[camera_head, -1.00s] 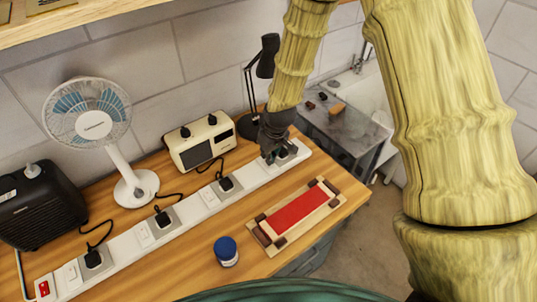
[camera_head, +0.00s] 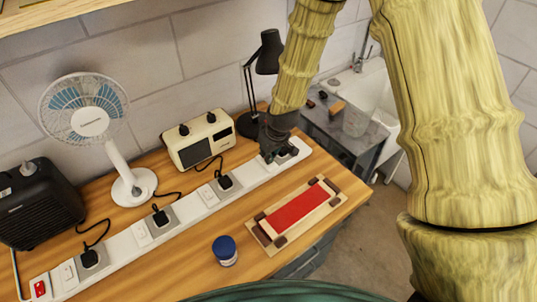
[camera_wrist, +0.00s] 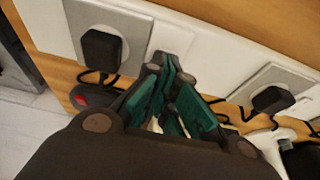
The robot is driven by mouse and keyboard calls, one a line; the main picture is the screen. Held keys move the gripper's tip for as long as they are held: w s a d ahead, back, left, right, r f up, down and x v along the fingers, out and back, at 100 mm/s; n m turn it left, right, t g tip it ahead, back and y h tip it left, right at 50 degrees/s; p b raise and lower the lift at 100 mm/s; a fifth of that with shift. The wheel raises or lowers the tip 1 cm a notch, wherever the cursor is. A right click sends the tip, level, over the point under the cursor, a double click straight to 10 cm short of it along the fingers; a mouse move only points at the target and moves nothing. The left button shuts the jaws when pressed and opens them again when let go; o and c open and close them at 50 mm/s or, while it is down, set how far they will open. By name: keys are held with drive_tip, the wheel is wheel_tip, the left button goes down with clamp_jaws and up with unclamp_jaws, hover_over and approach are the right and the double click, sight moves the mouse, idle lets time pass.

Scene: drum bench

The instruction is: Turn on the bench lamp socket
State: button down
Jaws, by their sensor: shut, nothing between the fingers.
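The bench lamp (camera_head: 270,52) is black and stands at the back right of the bench. A long white socket strip (camera_head: 183,222) runs across the bench, with black plugs in grey plates. The rightmost plug (camera_head: 288,151) is beside my gripper (camera_head: 267,157), which points down at the strip's right end. In the wrist view, my gripper (camera_wrist: 163,65) is shut and empty, its teal fingers over the strip between a left plug (camera_wrist: 102,48) and a right plug (camera_wrist: 272,98).
A fan (camera_head: 90,121), a cream radio (camera_head: 200,140) and a black heater (camera_head: 38,205) stand behind the strip. A blue-lidded jar (camera_head: 225,251) and a wooden frame with a red panel (camera_head: 298,210) are in front. A red switch (camera_head: 40,287) shows at the strip's left end.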

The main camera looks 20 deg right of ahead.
drive_tip(key=shift+w+a, duration=0.2)
drive_tip(key=shift+w, duration=0.35)
drive_tip(key=shift+r, duration=0.2)
drive_tip(key=p+v, duration=0.2)
drive_tip(key=v, duration=0.1)
drive_tip(key=p+v, duration=0.1)
drive_tip(key=shift+w+a+r, duration=0.1)
drive_tip(key=shift+w+r, duration=0.2)
drive_tip(key=shift+w, duration=0.05)
drive_tip(key=shift+s+b, duration=0.15)
drive_tip(key=shift+b, duration=0.2)
drive_tip(key=s+b+v, duration=0.1)
drive_tip(key=b+v, duration=0.2)
drive_tip(key=v, duration=0.6)
drive_tip(key=shift+s+d+f, duration=0.2)
drive_tip(key=shift+d+f, duration=0.05)
drive_tip(key=shift+d, duration=0.1)
